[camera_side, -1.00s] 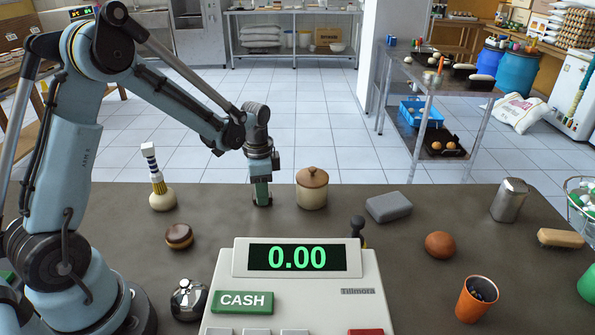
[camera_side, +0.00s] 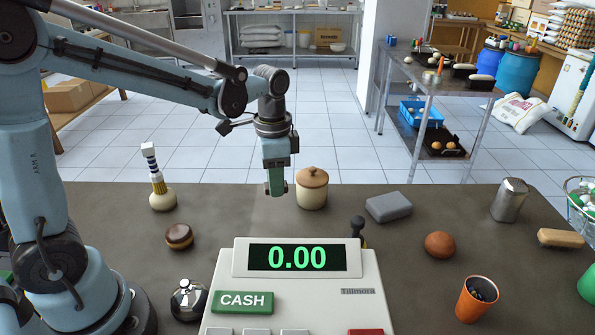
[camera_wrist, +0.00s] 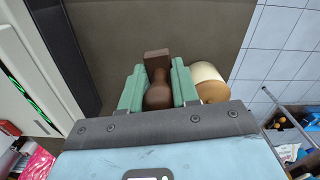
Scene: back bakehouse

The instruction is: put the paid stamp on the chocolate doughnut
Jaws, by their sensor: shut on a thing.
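My gripper (camera_side: 276,189) is raised a little above the grey-brown counter, left of the lidded jar. In the wrist view, my gripper (camera_wrist: 158,88) has its two green fingers shut on a brown stamp (camera_wrist: 157,62). The stamp has a rounded grip between the fingers and a rectangular block beyond the tips; its face and any wording are hidden. In the side view the fingers largely hide it. The chocolate doughnut (camera_side: 179,234), dark-topped with a paler band, lies on the counter at left, nearer the camera than my gripper and apart from it.
A cream till (camera_side: 370,295) stands at front centre, with a dark-knobbed object (camera_side: 357,223) behind it. The jar (camera_side: 312,190) is close right of my gripper. A brush (camera_side: 160,192) stands behind the doughnut, a silver bell (camera_side: 188,300) before it. Counter between doughnut and gripper is clear.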

